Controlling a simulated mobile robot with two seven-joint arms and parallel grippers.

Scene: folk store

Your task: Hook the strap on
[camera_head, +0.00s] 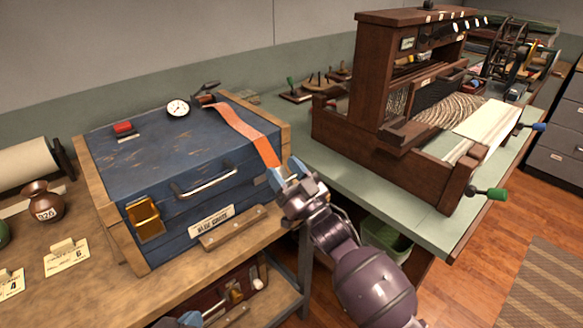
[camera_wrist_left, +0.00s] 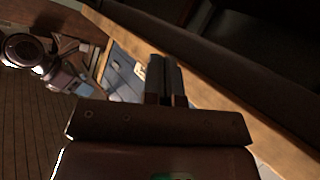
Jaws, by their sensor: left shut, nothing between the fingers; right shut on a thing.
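A blue chest (camera_head: 150,165) with scuffed lid stands on a wooden bench. An orange strap (camera_head: 245,128) runs from the lid's back edge across its right part to the front edge. My right gripper (camera_head: 282,176) is shut on the strap's free end, just off the chest's front right corner. A brass fitting (camera_head: 146,217) is on the chest's front, left of a metal handle (camera_head: 205,182). My left gripper (camera_head: 185,320) barely shows at the bottom edge, low before the bench. In the left wrist view its fingers (camera_wrist_left: 164,80) are shut and empty, with the blue chest (camera_wrist_left: 122,72) beyond.
A round gauge (camera_head: 178,108) and a red-topped block (camera_head: 123,128) sit on the lid. A red case (camera_head: 215,298) is on the lower shelf. A copper vase (camera_head: 42,202) stands left. A wooden loom (camera_head: 385,100) fills the green table (camera_head: 345,165) at right.

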